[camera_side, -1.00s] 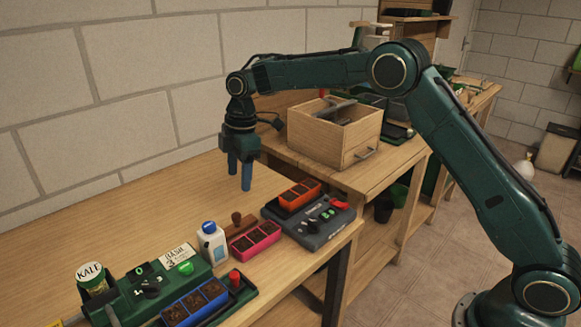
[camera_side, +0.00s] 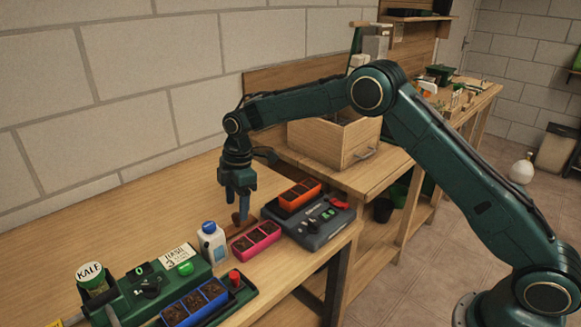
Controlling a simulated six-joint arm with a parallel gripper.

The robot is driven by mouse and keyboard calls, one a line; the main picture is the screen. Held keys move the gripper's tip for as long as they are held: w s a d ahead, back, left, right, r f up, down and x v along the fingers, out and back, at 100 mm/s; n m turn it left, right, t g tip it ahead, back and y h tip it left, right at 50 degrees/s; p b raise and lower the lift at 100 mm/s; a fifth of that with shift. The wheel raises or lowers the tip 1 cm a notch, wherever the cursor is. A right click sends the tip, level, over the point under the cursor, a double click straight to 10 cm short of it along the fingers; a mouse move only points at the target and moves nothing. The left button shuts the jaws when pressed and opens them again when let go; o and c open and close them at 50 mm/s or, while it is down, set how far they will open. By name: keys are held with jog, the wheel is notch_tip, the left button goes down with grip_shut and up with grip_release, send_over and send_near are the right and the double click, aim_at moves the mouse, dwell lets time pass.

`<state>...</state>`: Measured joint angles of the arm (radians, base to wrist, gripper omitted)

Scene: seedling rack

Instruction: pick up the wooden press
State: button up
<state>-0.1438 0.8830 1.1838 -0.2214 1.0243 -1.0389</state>
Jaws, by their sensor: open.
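The wooden press (camera_side: 246,228) is a flat brown wooden block with a small round knob. It lies on the wooden bench, behind the pink tray and to the right of the white bottle. I cannot tell from this view whether the fingers touch the press.
A white bottle with a blue cap (camera_side: 212,243) stands close at the left. A pink tray of soil (camera_side: 256,238) lies in front. A dark device (camera_side: 313,225) with an orange tray (camera_side: 299,195) is at the right. The bench behind is clear.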

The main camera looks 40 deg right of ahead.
aim_at(237, 215)
jog(key=shift+f, duration=0.6)
jog(key=shift+f, duration=0.1)
jog(key=shift+w+a+f, duration=0.1)
jog(key=shift+a+f, duration=0.05)
jog(key=shift+f, duration=1.1)
jog(key=shift+w+a+f, duration=0.1)
jog(key=shift+a+f, duration=0.05)
jog(key=shift+f, duration=1.05)
jog(key=shift+c, duration=0.2)
jog(key=c, duration=1.2)
